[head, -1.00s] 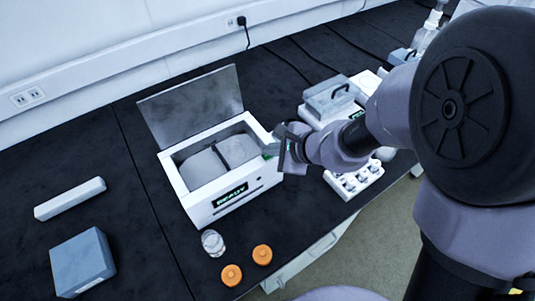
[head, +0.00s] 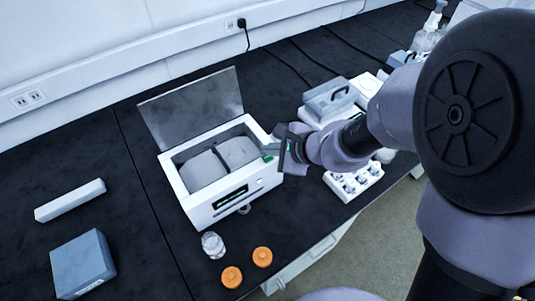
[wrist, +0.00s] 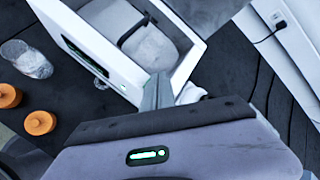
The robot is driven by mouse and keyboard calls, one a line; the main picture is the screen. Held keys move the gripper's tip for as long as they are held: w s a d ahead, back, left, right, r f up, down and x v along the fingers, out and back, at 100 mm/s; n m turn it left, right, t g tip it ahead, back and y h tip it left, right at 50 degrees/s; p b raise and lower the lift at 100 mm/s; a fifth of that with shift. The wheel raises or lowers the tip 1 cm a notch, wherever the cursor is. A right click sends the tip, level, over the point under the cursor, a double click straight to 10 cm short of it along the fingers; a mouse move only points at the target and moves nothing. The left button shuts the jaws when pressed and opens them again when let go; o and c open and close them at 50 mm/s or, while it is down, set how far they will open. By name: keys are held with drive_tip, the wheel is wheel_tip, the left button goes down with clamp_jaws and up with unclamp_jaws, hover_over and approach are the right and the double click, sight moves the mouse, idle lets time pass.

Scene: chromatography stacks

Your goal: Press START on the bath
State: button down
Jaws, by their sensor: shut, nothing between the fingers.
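The bath (head: 205,212) is a white box on the dark bench with its grey lid (head: 192,105) standing open. Its front has a dark display (head: 230,196) with small green writing that I cannot read. A small pale round spot (head: 259,182), perhaps the button, sits right of the display; no START label is legible. In the wrist view the bath front (wrist: 88,58) and display (wrist: 84,57) lie at upper left. My gripper (head: 270,151) is shut and empty at the bath's right end. Its fingertips (wrist: 158,85) overlap the bath's corner in the wrist view; contact is unclear.
A glass jar (head: 212,245) and two orange caps (head: 232,277) stand before the bath. A grey-lidded box (head: 332,98) and a white rack of vials (head: 354,182) are at right. A blue-grey block (head: 82,263) and a white bar (head: 70,200) lie left.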

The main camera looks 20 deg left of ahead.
sight(270, 159)
drive_tip(key=shift+r, duration=0.25)
drive_tip(key=shift+r+p, duration=1.95)
drive_tip(key=shift+r, duration=0.55)
